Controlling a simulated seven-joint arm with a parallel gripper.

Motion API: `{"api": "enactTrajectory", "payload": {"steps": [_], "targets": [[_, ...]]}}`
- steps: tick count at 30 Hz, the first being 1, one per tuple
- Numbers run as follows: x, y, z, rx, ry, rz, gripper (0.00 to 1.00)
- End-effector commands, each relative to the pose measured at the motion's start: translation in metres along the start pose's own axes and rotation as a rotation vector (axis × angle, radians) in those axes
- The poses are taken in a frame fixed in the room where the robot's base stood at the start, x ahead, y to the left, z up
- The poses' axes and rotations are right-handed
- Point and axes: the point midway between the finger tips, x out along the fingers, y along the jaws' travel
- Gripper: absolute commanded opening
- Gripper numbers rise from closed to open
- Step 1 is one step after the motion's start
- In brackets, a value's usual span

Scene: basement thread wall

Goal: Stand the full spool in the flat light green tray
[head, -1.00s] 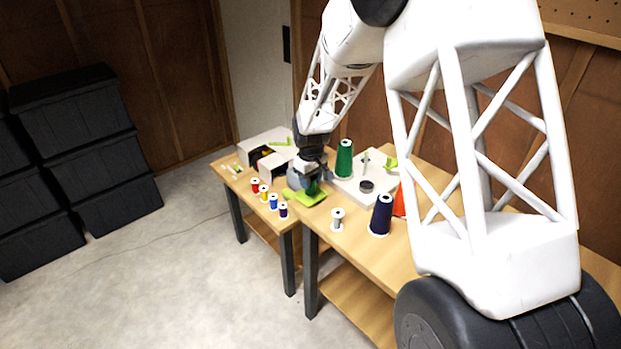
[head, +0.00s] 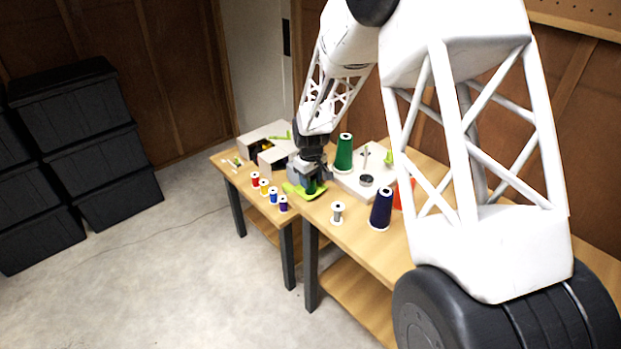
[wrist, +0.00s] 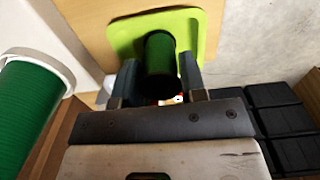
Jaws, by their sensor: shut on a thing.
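My gripper (wrist: 160,78) is shut on a dark green spool (wrist: 160,55), with one finger on each side of it. In the wrist view the spool is over the flat light green tray (wrist: 203,45), inside its outline, and looks roughly upright. In the head view the gripper (head: 308,181) is low at the tray (head: 304,196), and a little of the green spool (head: 312,187) shows below it. I cannot tell whether the spool's base touches the tray.
A tall green cone (head: 344,153) stands close behind the gripper by a white board (head: 352,184). A navy cone (head: 381,209) and a grey spool (head: 337,213) stand in front. Several small coloured spools (head: 264,187) line the left table near a white box (head: 262,139).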

Motion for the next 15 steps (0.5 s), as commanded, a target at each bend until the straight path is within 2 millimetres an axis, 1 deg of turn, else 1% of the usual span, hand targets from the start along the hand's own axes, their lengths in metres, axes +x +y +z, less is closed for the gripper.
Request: {"api": "enactTrajectory", "payload": {"steps": [5, 6, 11, 15], "targets": [[-0.0001, 0.0000, 0.0000, 0.000, 0.000, 0.000, 0.25], [-0.0001, 0.0000, 0.0000, 0.000, 0.000, 0.000, 0.43], [-0.0001, 0.0000, 0.0000, 0.000, 0.000, 0.000, 0.68], [-0.0002, 0.0000, 0.0000, 0.000, 0.000, 0.000, 0.68]]}}
